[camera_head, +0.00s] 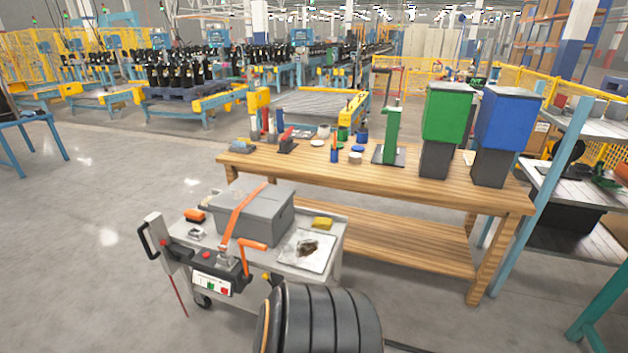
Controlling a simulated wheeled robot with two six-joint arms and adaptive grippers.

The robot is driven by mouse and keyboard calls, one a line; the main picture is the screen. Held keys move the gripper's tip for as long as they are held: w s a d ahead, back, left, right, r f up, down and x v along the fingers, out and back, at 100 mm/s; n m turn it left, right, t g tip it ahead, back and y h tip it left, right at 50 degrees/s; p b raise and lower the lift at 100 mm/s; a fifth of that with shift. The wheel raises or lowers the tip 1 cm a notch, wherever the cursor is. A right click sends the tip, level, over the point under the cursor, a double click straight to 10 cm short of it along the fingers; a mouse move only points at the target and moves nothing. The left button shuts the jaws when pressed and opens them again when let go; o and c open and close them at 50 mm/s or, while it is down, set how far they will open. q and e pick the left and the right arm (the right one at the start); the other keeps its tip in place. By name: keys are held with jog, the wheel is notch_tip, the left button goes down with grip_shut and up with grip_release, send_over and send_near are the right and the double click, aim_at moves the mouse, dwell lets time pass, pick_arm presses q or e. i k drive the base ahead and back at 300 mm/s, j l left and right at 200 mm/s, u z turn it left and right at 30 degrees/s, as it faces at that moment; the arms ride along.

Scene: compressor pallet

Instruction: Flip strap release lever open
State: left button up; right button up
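A grey lidded box (262,219) sits on a small cart, with an orange strap (236,215) running over its lid and down its front. The strap meets a small metal buckle (225,254) at the cart's near edge. An orange lever handle (254,244) sticks up beside the buckle and bends to the right. It appears to join a dark mechanism on the cart's front. Whether the lever counts as open or closed cannot be told at this size. Neither of my grippers is in view.
The cart top (328,228) also holds a yellow block (322,223), an orange item (195,215) and a stained plate (307,250). A wooden workbench (440,185) stands close behind it, with green (449,112) and blue (507,118) bins. Open floor lies left.

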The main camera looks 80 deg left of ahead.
aim_at(265, 276)
jog(key=u, duration=3.2)
